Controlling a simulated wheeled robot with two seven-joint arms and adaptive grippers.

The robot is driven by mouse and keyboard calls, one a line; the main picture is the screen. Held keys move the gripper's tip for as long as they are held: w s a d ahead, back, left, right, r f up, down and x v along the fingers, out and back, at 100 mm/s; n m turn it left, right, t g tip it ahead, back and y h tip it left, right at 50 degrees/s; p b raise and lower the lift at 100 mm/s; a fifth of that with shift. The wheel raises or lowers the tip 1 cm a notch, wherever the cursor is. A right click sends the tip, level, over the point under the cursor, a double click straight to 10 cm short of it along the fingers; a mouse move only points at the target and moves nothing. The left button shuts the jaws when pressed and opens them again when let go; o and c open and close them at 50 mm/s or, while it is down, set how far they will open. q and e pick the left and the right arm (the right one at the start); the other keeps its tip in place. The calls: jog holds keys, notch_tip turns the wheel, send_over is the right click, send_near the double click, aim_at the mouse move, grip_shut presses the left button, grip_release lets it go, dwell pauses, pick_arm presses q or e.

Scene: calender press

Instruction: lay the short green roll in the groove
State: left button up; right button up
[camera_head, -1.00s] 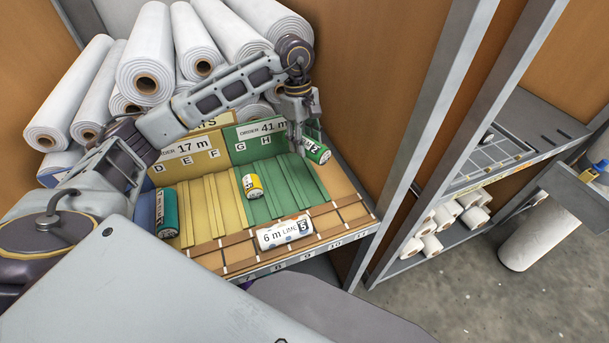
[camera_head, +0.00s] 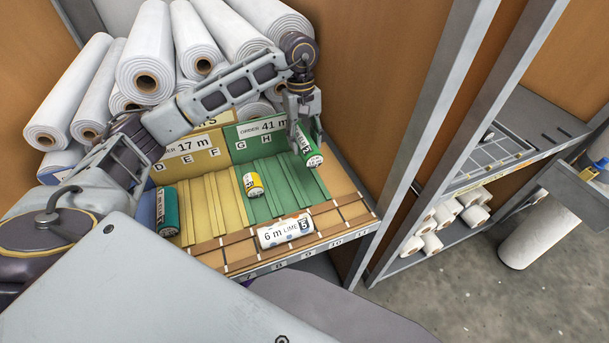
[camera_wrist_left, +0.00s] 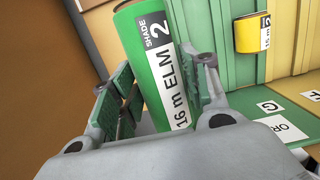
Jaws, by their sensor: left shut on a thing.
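My left gripper (camera_head: 301,128) is shut on a short green roll (camera_head: 309,152), over the right edge of the green grooved section (camera_head: 285,190). In the left wrist view the green roll (camera_wrist_left: 160,65) sits between the two fingers (camera_wrist_left: 160,90), with a white label reading "16 m ELM" and "SHADE 2". I cannot tell whether the roll touches the grooves. A small yellow roll (camera_head: 252,185) lies in the green section near its left side; it also shows in the left wrist view (camera_wrist_left: 252,34). My right gripper is not in view.
A white roll labelled "6 m LIME 5" (camera_head: 285,232) lies on the brown front strip. A teal roll (camera_head: 167,210) lies at the left of the yellow grooved section (camera_head: 210,200). Large white rolls (camera_head: 145,60) are stacked behind. A grey upright post (camera_head: 425,120) stands to the right.

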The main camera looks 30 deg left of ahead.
pick_arm(q)
jog(key=shift+f, duration=0.5)
notch_tip(320, 180, down, 4)
jog(key=shift+f+p, duration=0.1)
jog(key=shift+p, duration=0.35)
jog(key=shift+f, duration=0.55)
jog(key=shift+f+p, duration=0.4)
jog(key=shift+f, duration=1.45)
jog(key=shift+f, duration=0.15)
